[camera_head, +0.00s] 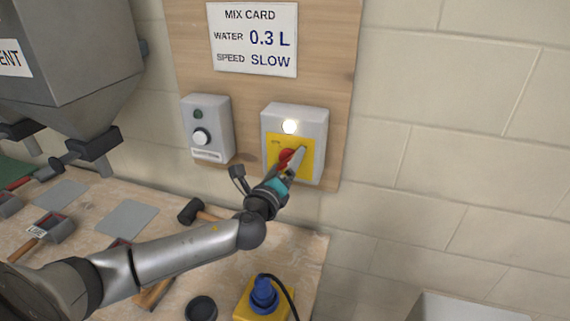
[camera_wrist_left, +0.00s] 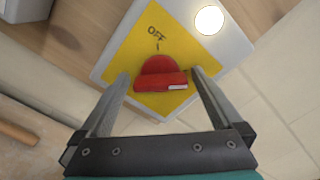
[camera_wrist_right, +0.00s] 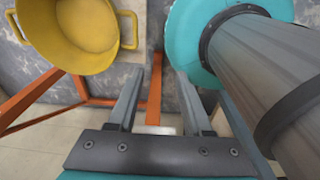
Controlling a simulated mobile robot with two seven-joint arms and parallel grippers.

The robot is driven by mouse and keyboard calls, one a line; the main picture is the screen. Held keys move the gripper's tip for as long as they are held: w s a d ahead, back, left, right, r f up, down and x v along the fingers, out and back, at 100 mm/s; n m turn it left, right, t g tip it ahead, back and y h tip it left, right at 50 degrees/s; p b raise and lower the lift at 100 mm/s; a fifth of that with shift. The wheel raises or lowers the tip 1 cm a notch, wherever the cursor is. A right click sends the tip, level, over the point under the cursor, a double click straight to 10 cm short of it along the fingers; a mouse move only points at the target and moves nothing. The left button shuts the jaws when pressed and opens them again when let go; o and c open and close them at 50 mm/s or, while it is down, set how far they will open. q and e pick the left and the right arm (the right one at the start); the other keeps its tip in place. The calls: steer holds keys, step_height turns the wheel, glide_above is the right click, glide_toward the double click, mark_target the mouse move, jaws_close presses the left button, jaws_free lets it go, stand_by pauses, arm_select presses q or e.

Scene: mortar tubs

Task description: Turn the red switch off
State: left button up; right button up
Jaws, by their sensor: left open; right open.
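The red switch (camera_head: 286,156) is a rotary knob on a yellow plate of a grey box (camera_head: 308,119) on the wooden wall board. A lit white lamp (camera_head: 290,126) sits above it. My left gripper (camera_head: 297,160) is at the switch, its fingers open. In the left wrist view the red switch (camera_wrist_left: 161,74) lies between the two fingertips (camera_wrist_left: 160,78), with a gap or light touch I cannot tell. The word OFF (camera_wrist_left: 157,34) is printed on the plate beyond the knob; the knob's white mark (camera_wrist_left: 177,87) points elsewhere. My right gripper (camera_wrist_right: 160,95) is open and empty.
A second grey box (camera_head: 207,127) with a white knob is on the board to the left, under a mix card (camera_head: 254,38). The bench (camera_head: 150,190) below holds a mallet (camera_head: 192,211) and a yellow box with a blue plug (camera_head: 264,295). A yellow tub (camera_wrist_right: 70,35) is near my right gripper.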

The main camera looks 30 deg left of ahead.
arm_select(q)
steer(key=c, duration=1.2)
steer(key=shift+c, duration=0.2)
steer(key=shift+n, duration=0.3)
steer(key=n+b, duration=0.1)
steer(key=n, duration=0.3)
steer(key=shift+f, duration=0.1)
steer(key=n, duration=0.4)
steer(key=shift+b, duration=0.35)
steer(key=n, duration=0.5)
steer(key=n+p, duration=0.1)
steer(key=n, duration=0.3)
steer(key=shift+p, duration=0.35)
steer(key=shift+n, duration=0.3)
